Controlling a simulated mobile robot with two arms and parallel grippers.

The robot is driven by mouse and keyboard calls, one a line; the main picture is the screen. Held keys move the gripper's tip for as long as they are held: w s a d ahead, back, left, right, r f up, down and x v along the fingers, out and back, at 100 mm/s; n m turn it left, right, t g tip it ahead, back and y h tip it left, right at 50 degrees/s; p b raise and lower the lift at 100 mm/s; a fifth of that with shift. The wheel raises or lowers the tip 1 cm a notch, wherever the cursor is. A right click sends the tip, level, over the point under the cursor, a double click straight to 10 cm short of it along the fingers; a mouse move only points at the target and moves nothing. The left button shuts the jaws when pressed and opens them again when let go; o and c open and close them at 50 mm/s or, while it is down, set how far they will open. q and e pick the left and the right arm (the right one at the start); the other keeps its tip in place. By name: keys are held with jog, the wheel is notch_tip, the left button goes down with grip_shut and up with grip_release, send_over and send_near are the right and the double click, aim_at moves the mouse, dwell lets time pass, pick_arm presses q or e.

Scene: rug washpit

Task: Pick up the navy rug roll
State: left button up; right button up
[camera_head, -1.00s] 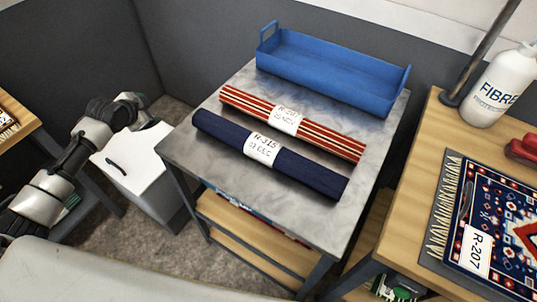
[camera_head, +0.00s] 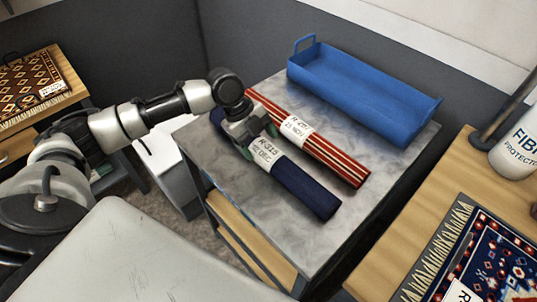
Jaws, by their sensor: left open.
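The navy rug roll (camera_head: 305,188) lies on the grey metal table top (camera_head: 280,240), with a white paper band marked R-315 around its middle. My left gripper (camera_head: 256,146) is over the roll, close to its band, with the fingers pointing down. Its jaws are open; whether they touch the roll I cannot tell. The gripper and wrist hide part of the roll's far half. A red striped rug roll (camera_head: 330,158) with its own white label lies right behind it, nearly parallel. My right gripper is not in view.
A blue tray (camera_head: 360,95) stands at the back of the table. At right, a wooden bench (camera_head: 400,235) holds a patterned rug (camera_head: 500,262) and a white FIBRE bottle (camera_head: 515,150). A white bin (camera_head: 165,165) stands left of the table. The table's front right is clear.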

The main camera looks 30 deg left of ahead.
aim_at(264, 148)
pick_arm(q)
jog(key=x, duration=0.4)
jog(key=shift+w+a+f+p, duration=0.1)
jog(key=shift+w+f+p, duration=0.15)
jog(key=shift+f+p, duration=0.1)
jog(key=shift+f, duration=0.35)
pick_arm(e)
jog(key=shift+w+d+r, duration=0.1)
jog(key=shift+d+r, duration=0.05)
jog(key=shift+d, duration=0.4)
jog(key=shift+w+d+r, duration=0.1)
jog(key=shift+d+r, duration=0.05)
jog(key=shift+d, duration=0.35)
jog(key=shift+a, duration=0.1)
pick_arm(q)
jog(key=c, duration=1)
jog(key=shift+w, duration=0.1)
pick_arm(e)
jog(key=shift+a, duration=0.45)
